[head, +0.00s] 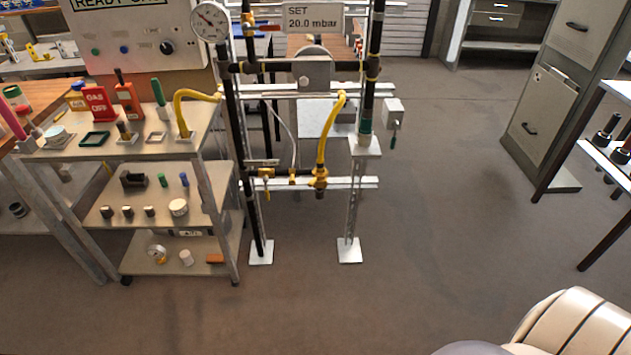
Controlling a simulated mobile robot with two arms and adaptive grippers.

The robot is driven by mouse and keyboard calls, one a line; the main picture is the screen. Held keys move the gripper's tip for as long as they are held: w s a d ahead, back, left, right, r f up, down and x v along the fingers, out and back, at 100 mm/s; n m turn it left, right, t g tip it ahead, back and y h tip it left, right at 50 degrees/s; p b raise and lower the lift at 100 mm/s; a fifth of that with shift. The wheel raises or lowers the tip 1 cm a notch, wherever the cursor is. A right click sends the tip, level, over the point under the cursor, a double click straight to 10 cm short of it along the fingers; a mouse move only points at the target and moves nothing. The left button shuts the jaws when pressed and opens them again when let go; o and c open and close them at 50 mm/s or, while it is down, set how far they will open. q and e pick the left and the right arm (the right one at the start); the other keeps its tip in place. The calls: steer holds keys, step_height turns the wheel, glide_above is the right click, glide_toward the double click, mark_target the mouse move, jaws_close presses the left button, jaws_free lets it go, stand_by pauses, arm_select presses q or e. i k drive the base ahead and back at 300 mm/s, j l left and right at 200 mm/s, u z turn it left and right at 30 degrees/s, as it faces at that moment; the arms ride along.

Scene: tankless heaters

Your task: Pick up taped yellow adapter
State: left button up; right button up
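A curved yellow hose piece (183,105) stands on the right end of the trolley's top shelf, its upper end reaching toward the pipe rig. A second yellow hose (325,135) runs down the rig to a yellow brass fitting (320,178). A small yellow and white item (157,253) lies on the bottom shelf, too small to make out. I cannot tell which of these, if any, is the taped yellow adapter; no tape is clear. Neither of my grippers is in view.
The metal trolley (225,215) holds several tools and fittings on three shelves. The pipe rig (352,215) stands beside it on white feet. A grey cabinet (560,95) and a shelf unit with dark-handled items are at right.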

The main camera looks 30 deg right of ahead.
mark_target(319, 164)
steer(key=i+l+z, duration=0.1)
steer(key=z, duration=0.3)
steer(key=i+z, duration=0.2)
steer(key=z, duration=0.15)
steer(key=i+l+z, duration=0.1)
steer(key=z, duration=0.3)
